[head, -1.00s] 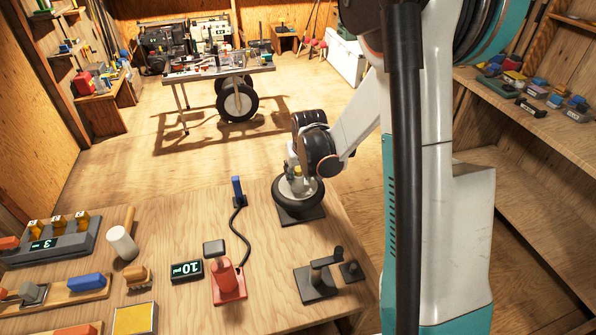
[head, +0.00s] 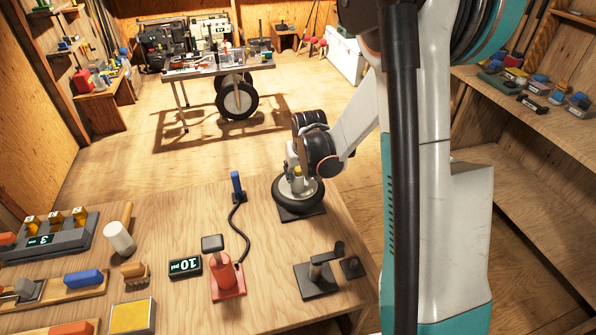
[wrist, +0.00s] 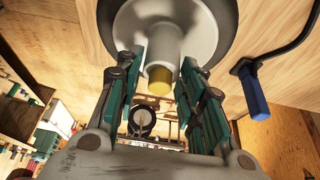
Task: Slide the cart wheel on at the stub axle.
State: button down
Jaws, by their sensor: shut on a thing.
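The cart wheel (head: 300,203), a black tyre with a pale disc, lies flat over a dark square plate at the bench's far right corner. In the wrist view its pale disc (wrist: 205,25) fills the top. A pale hub (wrist: 162,50) with a yellow end stands out from the disc, between my fingers. My gripper (wrist: 161,68) is shut on this hub; in the head view my gripper (head: 293,170) is above the wheel and partly hides it. I cannot tell which part is the stub axle; the wheel's underside is hidden.
A red pump (head: 228,280) with a hose to a blue handle (head: 236,183) stands left of the wheel. A grey stand with a lever (head: 318,278) is nearer the front. A wheeled cart (head: 220,68) stands behind, across open floor.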

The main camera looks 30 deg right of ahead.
jog(key=shift+f+b, duration=0.55)
jog(key=shift+f, duration=0.2)
jog(key=c, duration=1)
grip_release()
jog(key=v, duration=1.2)
